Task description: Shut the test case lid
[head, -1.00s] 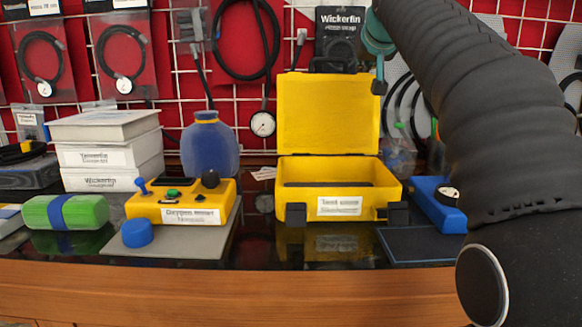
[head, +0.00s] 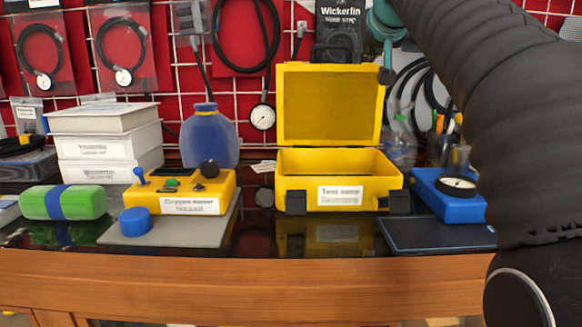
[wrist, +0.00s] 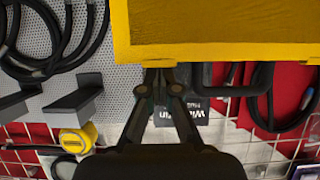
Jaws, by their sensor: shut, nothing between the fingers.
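The yellow test case (head: 296,196) stands on the dark bench top with a white label on its front. Its lid (head: 331,104) is raised, roughly upright at the back, and the inside of the case is open to view. In the wrist view a large yellow panel, seemingly the lid (wrist: 220,28), fills the top. My gripper (wrist: 160,70) is shut and empty, its fingertips at the panel's lower edge; I cannot tell whether they touch it. In the head view my arm comes in from the upper right, and the fingertips are not clearly visible near the lid's top right corner.
A blue gauge box (head: 448,202) stands close right of the case, by a dark mat (head: 425,238). A yellow oxygen device (head: 182,193) and blue flask (head: 208,140) stand left. Cables hang on the grid wall behind the lid. Bench front before the case is clear.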

